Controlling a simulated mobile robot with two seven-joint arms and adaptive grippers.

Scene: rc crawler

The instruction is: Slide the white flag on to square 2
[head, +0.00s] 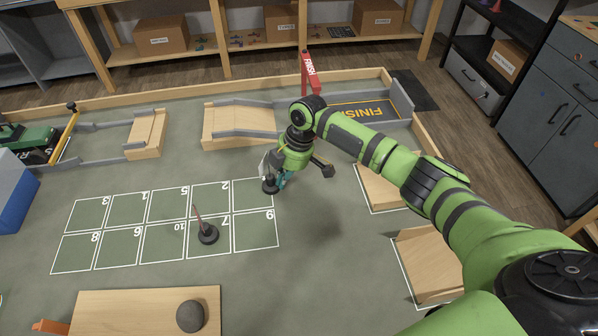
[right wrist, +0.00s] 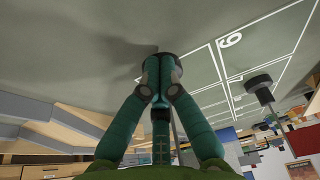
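The white flag (head: 264,164) stands on a dark round base (head: 270,186) at the far right end of the upper row of squares. My right gripper (head: 279,180) is at it; its fingers partly hide the flag. In the right wrist view the teal fingers (right wrist: 161,82) converge on the dark base and appear shut around the flag's lower part. Square 2 (head: 211,199) is outlined in white in the upper row, to the left of the flag, and is empty. My left gripper is not in view.
A reddish flag on a dark base (head: 208,234) stands on square 7, just below square 2. Wooden ramps (head: 238,124) lie behind the grid. The upper row left of the gripper is clear.

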